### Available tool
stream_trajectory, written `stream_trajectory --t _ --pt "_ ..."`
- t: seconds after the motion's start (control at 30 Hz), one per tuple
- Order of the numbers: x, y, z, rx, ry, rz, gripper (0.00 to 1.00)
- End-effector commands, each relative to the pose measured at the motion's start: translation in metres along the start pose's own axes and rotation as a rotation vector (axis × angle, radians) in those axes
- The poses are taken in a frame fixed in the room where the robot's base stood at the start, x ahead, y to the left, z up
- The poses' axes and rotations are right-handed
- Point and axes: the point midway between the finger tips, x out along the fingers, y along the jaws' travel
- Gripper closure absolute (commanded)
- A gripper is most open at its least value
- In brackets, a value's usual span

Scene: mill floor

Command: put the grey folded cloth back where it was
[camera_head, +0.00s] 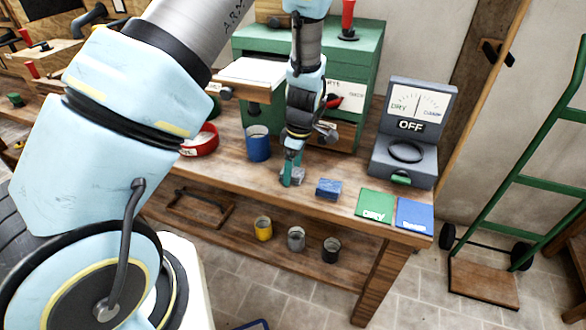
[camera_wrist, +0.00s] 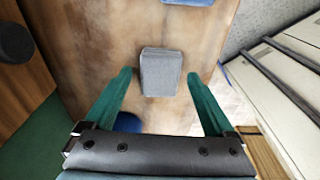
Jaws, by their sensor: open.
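The grey folded cloth (camera_head: 299,175) lies on the wooden workbench (camera_head: 240,178), near its front edge and left of a blue folded block-like piece (camera_head: 328,189). In the wrist view the grey cloth (camera_wrist: 161,72) lies flat between and just beyond my green fingertips. My gripper (camera_head: 291,178) points down at the cloth, and its fingers partly hide it in the head view. In the wrist view my gripper (camera_wrist: 158,76) is open, with a gap between each finger and the cloth.
A green mat (camera_head: 375,205) and a blue mat (camera_head: 414,215) lie at the bench's right end. Behind them stands a grey meter box (camera_head: 404,157) marked OFF. A blue cup (camera_head: 257,143) and red ring (camera_head: 201,141) stand left. Several small cups (camera_head: 296,239) stand on the lower shelf.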

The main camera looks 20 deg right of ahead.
Motion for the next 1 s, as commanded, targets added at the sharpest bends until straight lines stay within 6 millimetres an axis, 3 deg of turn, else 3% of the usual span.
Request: stream_trajectory --t 0.17,0.4,0.6,1.0 --pt "-0.023 0.001 0.001 0.001 -0.002 0.007 0.11" --pt "-0.073 0.001 0.002 0.002 -0.002 0.007 0.11" --pt "-0.105 0.001 0.001 0.0 -0.001 0.005 0.11" --pt "-0.117 0.0 0.0 0.0 0.0 0.001 0.11"
